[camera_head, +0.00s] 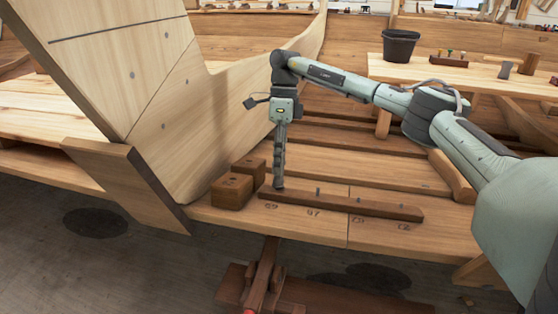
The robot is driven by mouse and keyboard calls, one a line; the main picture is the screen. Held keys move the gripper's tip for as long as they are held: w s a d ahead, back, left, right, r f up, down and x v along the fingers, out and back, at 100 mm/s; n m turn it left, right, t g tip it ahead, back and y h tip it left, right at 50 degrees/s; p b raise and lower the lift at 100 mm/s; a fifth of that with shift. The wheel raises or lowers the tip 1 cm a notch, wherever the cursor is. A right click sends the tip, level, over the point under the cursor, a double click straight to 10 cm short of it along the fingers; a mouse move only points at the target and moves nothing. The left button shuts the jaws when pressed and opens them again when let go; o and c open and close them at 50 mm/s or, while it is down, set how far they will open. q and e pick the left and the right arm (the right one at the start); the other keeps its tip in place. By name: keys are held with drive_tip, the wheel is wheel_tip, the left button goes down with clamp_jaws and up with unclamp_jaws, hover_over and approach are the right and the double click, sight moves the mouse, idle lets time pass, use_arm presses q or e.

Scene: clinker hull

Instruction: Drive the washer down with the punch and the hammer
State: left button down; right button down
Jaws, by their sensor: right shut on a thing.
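My right gripper (281,148) points straight down, shut on a slim, dark grey upright piece that looks like the punch (279,180). The lower end of the punch is at the left part of a dark wooden strip (340,205). Several small grey nail ends stand up along this strip; one nail (317,191) is just right of the punch. I cannot make out a washer; one under the punch would be hidden. I cannot clearly identify the hammer. My left gripper is not in view.
Two brown blocks (232,191) stand just left of the gripper, beside the tall pale hull planking (165,120). Numbered planks (300,225) lie below the strip. A bench (430,73) at the back right bears a black bucket (399,45) and small tools.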

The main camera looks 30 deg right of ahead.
drive_tip(key=shift+f, duration=0.15)
drive_tip(key=c, duration=1.2)
unclamp_jaws()
drive_tip(key=p+v, duration=0.2)
drive_tip(key=v, duration=0.1)
drive_tip(key=shift+a, duration=0.1)
drive_tip(key=shift+r, duration=0.35)
drive_tip(key=shift+v, duration=2.2)
drive_tip(key=shift+f, duration=0.1)
